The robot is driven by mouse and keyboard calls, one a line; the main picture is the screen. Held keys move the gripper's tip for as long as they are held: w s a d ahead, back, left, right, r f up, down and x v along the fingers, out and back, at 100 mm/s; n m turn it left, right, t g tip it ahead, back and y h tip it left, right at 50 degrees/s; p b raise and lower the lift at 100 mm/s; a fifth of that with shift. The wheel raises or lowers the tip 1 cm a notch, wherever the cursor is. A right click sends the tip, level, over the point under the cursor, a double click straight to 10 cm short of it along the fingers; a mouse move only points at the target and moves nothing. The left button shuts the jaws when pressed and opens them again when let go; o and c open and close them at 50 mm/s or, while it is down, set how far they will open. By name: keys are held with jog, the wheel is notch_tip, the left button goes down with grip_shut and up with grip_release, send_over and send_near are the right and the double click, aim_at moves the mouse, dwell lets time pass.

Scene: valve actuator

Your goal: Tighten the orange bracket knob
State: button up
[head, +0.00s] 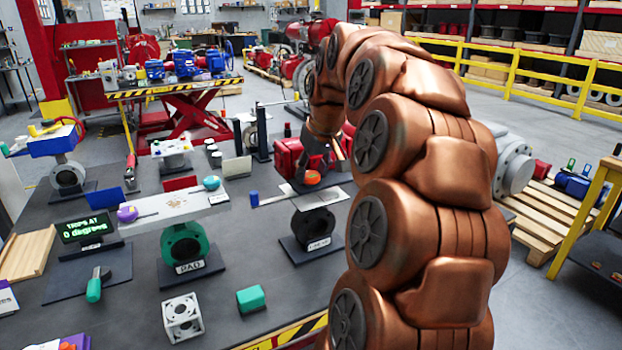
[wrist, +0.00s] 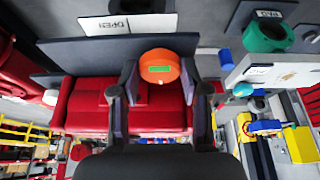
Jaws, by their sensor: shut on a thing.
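The orange bracket knob (head: 312,178) sits above a dark plate over the black valve body (head: 318,225) at the right of the bench. In the wrist view the orange knob (wrist: 159,66) has a small green patch on its face and lies between the two fingers. My gripper (head: 316,168) reaches it from above and behind, partly hidden by my arm. In the wrist view my gripper (wrist: 159,80) is shut on the knob, with a finger on each side. The knob's underside and stem are hidden.
A green valve (head: 183,247) marked PAD stands left, under a grey plate with purple and teal knobs. A red case (wrist: 130,106) is close behind the knob.

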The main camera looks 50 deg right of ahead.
dwell(0.4)
jog(key=o, duration=1.1)
jog(key=shift+o, duration=0.2)
jog(key=v, duration=1.2)
jog(key=shift+w+a, duration=0.1)
